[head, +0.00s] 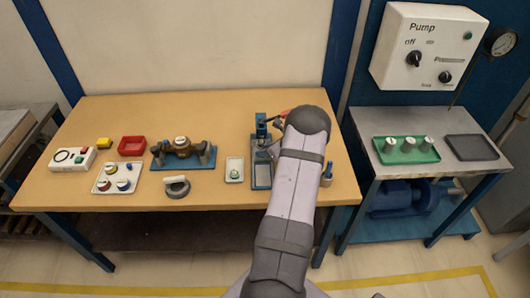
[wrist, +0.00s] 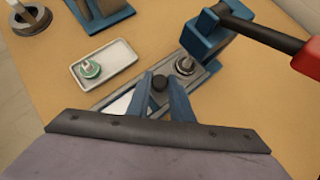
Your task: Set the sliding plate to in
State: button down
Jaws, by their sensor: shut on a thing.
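A blue press-like fixture (head: 261,130) stands on the wooden table, partly hidden by my arm. In the wrist view, its grey sliding plate (wrist: 209,69) lies in a blue base and carries a round metal piece (wrist: 185,65) under the blue head (wrist: 212,35). A black knob (wrist: 158,82) stands at the plate's near side. My gripper (wrist: 160,84) is shut on the knob, with one blue finger on each side. My gripper is hidden behind the arm in the head view. How far the plate is slid cannot be told exactly.
A black lever with a red grip (wrist: 308,57) reaches right from the fixture's head. A white tray with a green-based piece (wrist: 91,68) lies left of it. A blue valve stand (head: 183,158) is further left.

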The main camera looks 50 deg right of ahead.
jog(key=c, duration=1.9)
grip_release()
jog(key=shift+w+d+r, duration=0.15)
jog(key=shift+d, duration=0.05)
jog(key=o, duration=0.3)
jog(key=shift+w, duration=0.1)
jog(key=shift+o, duration=0.2)
jog(key=b+v, duration=0.2)
jog(key=v, duration=0.5)
jog(key=shift+s, duration=0.25)
jog(key=shift+w+a, duration=0.1)
